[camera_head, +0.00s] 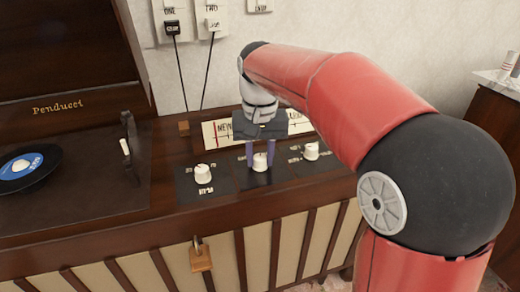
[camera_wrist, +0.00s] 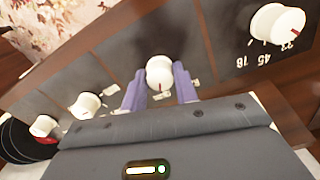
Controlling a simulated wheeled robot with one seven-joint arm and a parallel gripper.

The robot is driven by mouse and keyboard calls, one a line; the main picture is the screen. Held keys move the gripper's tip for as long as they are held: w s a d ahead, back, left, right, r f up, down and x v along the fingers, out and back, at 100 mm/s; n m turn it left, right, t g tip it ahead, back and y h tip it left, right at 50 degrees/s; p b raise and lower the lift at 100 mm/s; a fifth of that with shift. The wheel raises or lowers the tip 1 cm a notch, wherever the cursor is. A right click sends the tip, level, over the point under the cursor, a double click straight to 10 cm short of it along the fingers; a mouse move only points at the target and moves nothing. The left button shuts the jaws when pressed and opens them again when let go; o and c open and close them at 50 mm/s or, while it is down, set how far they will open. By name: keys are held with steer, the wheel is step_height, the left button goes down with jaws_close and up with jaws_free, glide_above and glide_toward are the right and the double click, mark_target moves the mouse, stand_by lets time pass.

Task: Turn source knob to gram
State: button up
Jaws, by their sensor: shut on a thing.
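A white knob (camera_head: 260,163) stands on the middle dark panel of the wooden record player console. I take it for the source knob, but its label is too small to read. My gripper (camera_head: 260,157) has one purple finger on each side of this knob and is shut on it. In the wrist view the knob (camera_wrist: 160,73) sits between the fingertips (camera_wrist: 159,86). A short red mark on it points toward the gripper body, at the bottom of that view. Small print beside the knob is partly hidden by the fingers.
The RPM knob (camera_head: 203,175) is to the left and another white knob (camera_head: 311,151) to the right. A turntable with a blue-labelled record (camera_head: 22,168) is at far left. A padlock (camera_head: 200,256) hangs in front. A tuning dial (camera_head: 222,131) lies behind my gripper.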

mark_target(260, 157)
steer(key=shift+m, duration=0.4)
steer(key=o, duration=1)
step_height(260, 157, up, 8)
steer(key=shift+f+p, duration=0.2)
steer(key=shift+p, duration=0.6)
steer(key=shift+r, duration=0.1)
